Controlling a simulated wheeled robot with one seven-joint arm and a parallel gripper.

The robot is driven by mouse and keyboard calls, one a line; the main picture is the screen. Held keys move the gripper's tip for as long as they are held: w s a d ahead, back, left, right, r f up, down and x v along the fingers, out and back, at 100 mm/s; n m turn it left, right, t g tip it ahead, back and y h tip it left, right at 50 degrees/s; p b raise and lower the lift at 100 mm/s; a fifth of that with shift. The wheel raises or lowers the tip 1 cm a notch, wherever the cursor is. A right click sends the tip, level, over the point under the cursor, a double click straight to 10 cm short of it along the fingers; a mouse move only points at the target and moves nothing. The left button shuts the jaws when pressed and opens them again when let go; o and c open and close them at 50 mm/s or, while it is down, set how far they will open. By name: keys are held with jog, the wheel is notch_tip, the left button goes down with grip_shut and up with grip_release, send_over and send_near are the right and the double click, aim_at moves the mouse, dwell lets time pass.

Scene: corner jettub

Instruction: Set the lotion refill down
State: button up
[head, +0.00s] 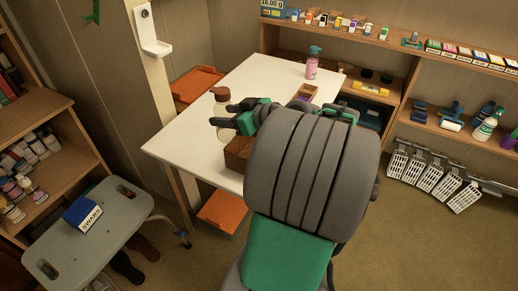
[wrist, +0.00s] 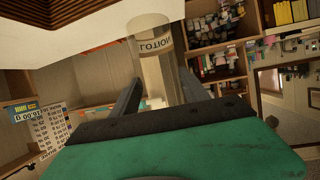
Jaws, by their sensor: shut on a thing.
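The lotion refill (head: 222,97) is a pale bottle with a brown cap. It appears upright over the white table (head: 182,138) in the head view. In the wrist view the lotion refill (wrist: 153,45) shows the word LOTION on its label and sits between my two fingers. My gripper (head: 227,114) is shut on it; the fingers also show in the wrist view (wrist: 158,80). I cannot tell whether its base touches the tabletop.
A brown slatted box (head: 238,153) stands close by, partly hidden by my arm. A pink pump bottle (head: 312,67) and a small wooden box (head: 307,91) are farther back. The tabletop left of the bottle is clear. A grey bench (head: 130,208) holds a blue swabs box (head: 83,212).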

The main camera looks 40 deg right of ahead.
jog(key=s+d+h+p, duration=0.1)
jog(key=s+d+p, duration=0.1)
jog(key=s+d, duration=1.3)
jog(key=shift+m, duration=0.5)
jog(key=shift+w+a+f+b, duration=0.8)
jog(key=shift+w+f+b, duration=0.9)
jog(key=shift+w+f, duration=0.55)
jog(key=shift+w+a+f+b, duration=0.8)
jog(key=shift+w+f+b, duration=0.95)
jog(key=shift+w+f, duration=0.5)
jog(key=shift+w+a+f+b, duration=0.8)
jog(key=shift+w+f+b, duration=0.9)
jog(key=shift+w+f, duration=0.5)
jog(key=o, duration=1.5)
jog(key=shift+s, duration=0.15)
jog(key=shift+s+r, duration=0.2)
jog(key=shift+r, duration=0.05)
jog(key=p+v, duration=0.1)
jog(key=v, duration=1)
jog(key=shift+s, duration=0.3)
